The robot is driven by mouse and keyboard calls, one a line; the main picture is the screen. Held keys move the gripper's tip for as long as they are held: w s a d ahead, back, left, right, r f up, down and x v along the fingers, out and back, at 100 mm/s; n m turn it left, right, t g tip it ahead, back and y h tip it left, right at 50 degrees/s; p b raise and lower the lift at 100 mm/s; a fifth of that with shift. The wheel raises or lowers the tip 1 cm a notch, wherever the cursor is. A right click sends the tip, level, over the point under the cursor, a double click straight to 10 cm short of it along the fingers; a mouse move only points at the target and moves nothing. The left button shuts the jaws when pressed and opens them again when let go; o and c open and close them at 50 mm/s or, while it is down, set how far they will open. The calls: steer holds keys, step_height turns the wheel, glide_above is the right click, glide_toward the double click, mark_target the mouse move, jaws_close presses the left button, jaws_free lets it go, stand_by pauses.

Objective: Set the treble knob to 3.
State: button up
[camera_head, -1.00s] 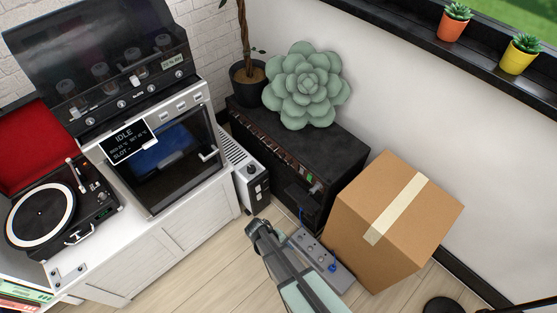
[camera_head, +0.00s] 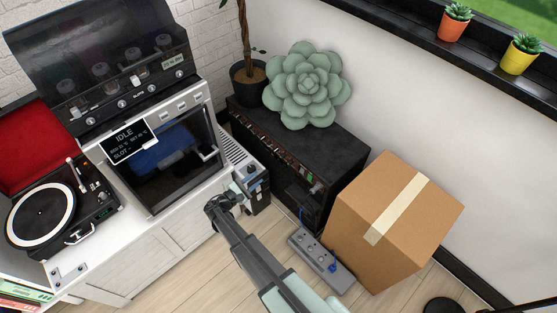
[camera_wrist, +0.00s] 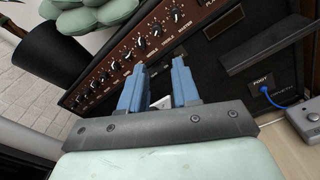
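The amplifier (camera_head: 335,150) is a black box with a brown control panel (camera_head: 268,148) along its upper front edge. In the wrist view the panel (camera_wrist: 105,78) runs diagonally with a row of dark pointer knobs and small white labels. The treble knob is probably the one (camera_wrist: 156,29) near the right end, but its label and pointer setting are too small to read surely. My gripper (camera_wrist: 159,64) has two blue fingers spread apart with nothing between them. They stand in front of the panel, apart from the knobs. In the head view my gripper (camera_head: 222,201) is left of the amplifier, above the floor.
A green succulent (camera_head: 307,85) sits on the amplifier. A cardboard box (camera_head: 375,235) stands to its right, and a grey pedal (camera_head: 318,258) with a blue plug lies on the floor.

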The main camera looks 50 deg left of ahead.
steer(key=n, duration=0.2)
glide_toward(282, 158)
steer(key=w, duration=0.8)
steer(key=shift+w+a+f, duration=0.1)
steer(key=shift+a, duration=0.15)
steer(key=shift+c, duration=0.5)
jaws_close()
